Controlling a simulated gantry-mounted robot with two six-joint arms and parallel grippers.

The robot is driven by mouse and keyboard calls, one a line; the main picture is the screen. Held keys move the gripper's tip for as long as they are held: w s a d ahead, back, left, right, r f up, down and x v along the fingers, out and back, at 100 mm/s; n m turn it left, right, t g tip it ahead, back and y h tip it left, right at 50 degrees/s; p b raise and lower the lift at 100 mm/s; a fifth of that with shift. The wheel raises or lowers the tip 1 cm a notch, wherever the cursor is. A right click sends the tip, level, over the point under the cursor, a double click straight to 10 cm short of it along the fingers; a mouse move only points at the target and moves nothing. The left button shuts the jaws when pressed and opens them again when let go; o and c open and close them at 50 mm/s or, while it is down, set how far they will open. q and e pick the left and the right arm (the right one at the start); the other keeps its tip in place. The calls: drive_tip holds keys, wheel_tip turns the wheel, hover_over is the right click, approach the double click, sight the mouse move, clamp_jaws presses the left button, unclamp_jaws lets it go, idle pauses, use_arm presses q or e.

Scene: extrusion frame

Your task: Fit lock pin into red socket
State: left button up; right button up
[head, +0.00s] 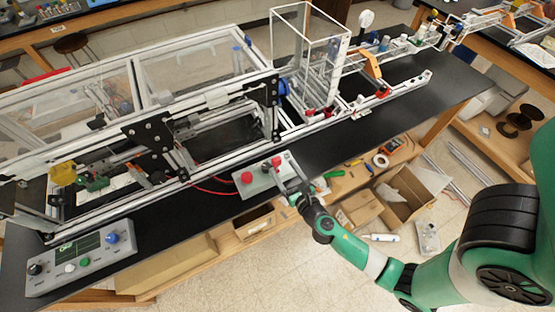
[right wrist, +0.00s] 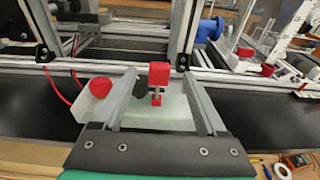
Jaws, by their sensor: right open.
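The lock pin (right wrist: 159,76) appears to be the piece with a square red head and a short metal shaft, standing upright in the right wrist view. The shaft's lower end meets a small red part (right wrist: 157,101), likely the red socket, on a pale grey box (right wrist: 172,117). I cannot tell how deep the shaft sits. In the head view the red head (head: 276,161) shows near the box's far right end. My right gripper (right wrist: 160,88) is open, its two fingers apart on either side of the pin, with no clear contact. In the head view it (head: 282,168) is over the box. My left gripper is not in view.
A round red button (head: 247,178) and a small black knob (right wrist: 140,83) are on the box. The aluminium extrusion frame (head: 215,165) stands just behind. A grey control panel (head: 80,258) lies at the lower left. Black bench (head: 340,140) is clear to the right.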

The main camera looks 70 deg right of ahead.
drive_tip(key=v, duration=0.5)
drive_tip(key=shift+s, duration=0.15)
idle(0.4)
